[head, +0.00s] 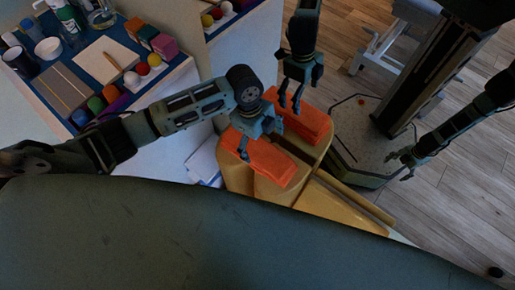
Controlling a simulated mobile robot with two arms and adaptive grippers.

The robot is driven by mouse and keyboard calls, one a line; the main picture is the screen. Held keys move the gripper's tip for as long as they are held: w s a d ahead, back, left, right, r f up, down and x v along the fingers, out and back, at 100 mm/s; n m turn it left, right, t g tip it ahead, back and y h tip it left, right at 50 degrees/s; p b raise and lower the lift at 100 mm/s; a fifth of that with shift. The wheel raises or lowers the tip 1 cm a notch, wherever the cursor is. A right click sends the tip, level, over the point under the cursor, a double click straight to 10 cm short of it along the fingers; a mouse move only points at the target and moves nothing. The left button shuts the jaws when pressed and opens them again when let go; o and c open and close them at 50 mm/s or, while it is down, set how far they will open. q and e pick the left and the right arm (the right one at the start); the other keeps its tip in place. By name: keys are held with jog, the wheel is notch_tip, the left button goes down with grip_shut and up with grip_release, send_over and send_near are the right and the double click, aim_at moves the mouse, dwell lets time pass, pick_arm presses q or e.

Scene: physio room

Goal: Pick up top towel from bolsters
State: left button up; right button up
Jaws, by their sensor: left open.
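The orange folded towel (262,162) lies on top of tan bolsters (236,180) in the middle of the head view. My left gripper (258,141) comes in from the left and hangs right over the towel with its fingers apart. One finger overlaps the towel's near left part, and the gripper hides some of its far side. I cannot tell whether a finger touches the towel. Nothing is held. My right gripper is not directly in view.
A large mirror (255,50) appears to stand behind the bolsters, repeating the towel, my arms and base. At upper left, a table (172,82) carries coloured balls, blocks, bottles and a cup. White papers or cloth (205,165) lie between table and bolsters.

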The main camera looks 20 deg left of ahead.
aim_at(258, 147)
pick_arm(q)
jog(key=shift+w+a+r+m, duration=0.15)
jog(key=shift+w+a+m, duration=0.15)
jog(key=shift+a, duration=0.2)
jog(key=shift+w+a+r+m, duration=0.1)
jog(key=shift+w+a+m, duration=0.1)
jog(key=shift+w+a, duration=0.25)
jog(key=f, duration=0.7)
jog(key=shift+s+d+f, duration=0.1)
jog(key=shift+d+f, duration=0.15)
jog(key=shift+d, duration=0.15)
jog(key=shift+c, duration=0.2)
jog(key=c, duration=1.3)
